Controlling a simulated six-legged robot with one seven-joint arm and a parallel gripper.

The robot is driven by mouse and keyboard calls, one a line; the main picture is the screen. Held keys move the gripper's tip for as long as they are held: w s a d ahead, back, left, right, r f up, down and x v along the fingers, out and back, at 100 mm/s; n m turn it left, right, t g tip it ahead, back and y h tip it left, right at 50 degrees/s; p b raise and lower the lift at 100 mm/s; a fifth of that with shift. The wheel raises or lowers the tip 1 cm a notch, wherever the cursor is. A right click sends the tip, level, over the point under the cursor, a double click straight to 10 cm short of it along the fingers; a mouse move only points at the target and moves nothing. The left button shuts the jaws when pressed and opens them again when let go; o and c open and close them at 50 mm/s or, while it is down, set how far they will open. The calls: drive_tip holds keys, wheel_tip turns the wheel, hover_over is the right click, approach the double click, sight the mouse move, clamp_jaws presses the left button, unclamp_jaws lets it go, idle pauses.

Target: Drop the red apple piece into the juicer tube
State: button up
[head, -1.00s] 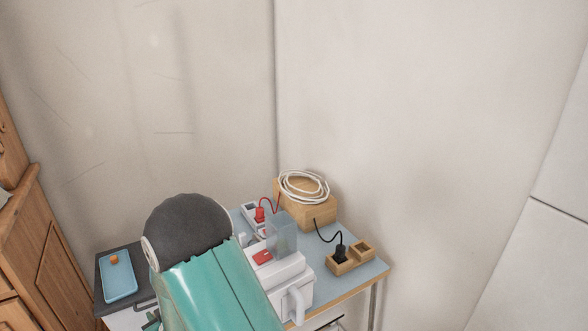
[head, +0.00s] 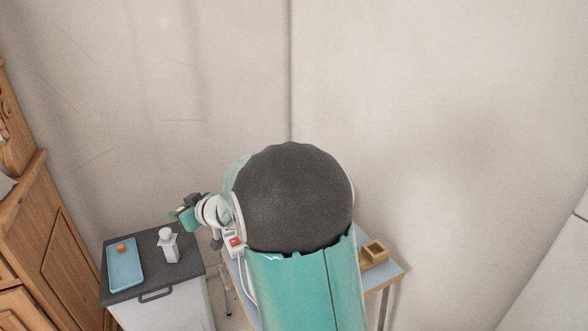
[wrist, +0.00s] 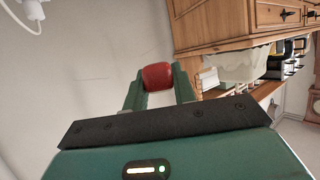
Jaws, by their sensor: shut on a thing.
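A red apple piece (wrist: 157,76) is held between the green fingertips of my gripper (wrist: 158,80) in the wrist view. The piece cannot be made out there. My arm covers most of the table, and the juicer tube is hidden. A white part with a red patch (head: 236,242) shows at the arm's left edge; I cannot tell whether it belongs to the juicer.
A dark-topped cabinet (head: 190,262) at left holds a blue tray (head: 125,268) with a small orange thing (head: 121,247), and a white object (head: 168,246). A wooden box (head: 375,251) sits on the table's right side. A wooden cupboard (head: 45,235) stands far left.

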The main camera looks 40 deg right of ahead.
drive_tip(key=s+d+r+n+g+y, duration=0.1)
drive_tip(key=s+d+r+n+y, duration=0.2)
drive_tip(key=s+d+r, duration=0.7)
drive_tip(key=s+a+v, duration=0.1)
drive_tip(key=v, duration=1.6)
wheel_tip(320, 180, down, 6)
drive_tip(key=shift+d+g+y, duration=0.2)
drive_tip(key=shift+g+y, duration=0.1)
drive_tip(key=o, duration=1)
drive_tip(key=shift+w, duration=0.1)
